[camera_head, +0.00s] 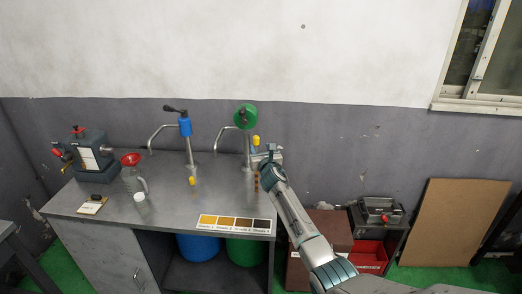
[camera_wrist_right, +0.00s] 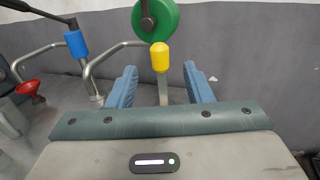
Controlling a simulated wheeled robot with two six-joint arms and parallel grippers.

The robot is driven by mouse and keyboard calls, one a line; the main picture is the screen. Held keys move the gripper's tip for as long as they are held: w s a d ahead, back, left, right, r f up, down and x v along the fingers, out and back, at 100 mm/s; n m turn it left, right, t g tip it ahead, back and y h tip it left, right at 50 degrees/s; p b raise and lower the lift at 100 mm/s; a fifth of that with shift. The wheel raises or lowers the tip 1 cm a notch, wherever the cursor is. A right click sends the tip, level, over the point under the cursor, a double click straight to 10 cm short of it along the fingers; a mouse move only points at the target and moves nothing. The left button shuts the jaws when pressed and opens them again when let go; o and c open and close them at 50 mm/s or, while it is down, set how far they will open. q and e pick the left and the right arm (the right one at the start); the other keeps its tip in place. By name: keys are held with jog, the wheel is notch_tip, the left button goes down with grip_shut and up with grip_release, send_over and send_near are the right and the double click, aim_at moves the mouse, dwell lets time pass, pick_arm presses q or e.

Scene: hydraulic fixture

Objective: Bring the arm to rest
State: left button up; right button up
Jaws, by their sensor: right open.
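My right arm reaches up from the lower right of the head view. Its gripper (camera_head: 265,156) is over the right end of the metal bench (camera_head: 130,222), by the pump with the green round top (camera_head: 245,116). In the right wrist view my right gripper (camera_wrist_right: 161,82) has its two blue fingers apart. A yellow knob (camera_wrist_right: 159,57) shows between and beyond the fingertips, below the green wheel (camera_wrist_right: 155,18). I cannot tell how far it is from the fingers; nothing appears gripped. My left gripper is not in view.
A blue-topped pump (camera_head: 185,126), a red funnel (camera_head: 131,158) on a clear jug, a small machine (camera_head: 86,154) and a color chart (camera_head: 235,224) are on the bench.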

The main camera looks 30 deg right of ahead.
jog(key=shift+s+a, duration=0.1)
jog(key=shift+s, duration=0.2)
dwell(0.4)
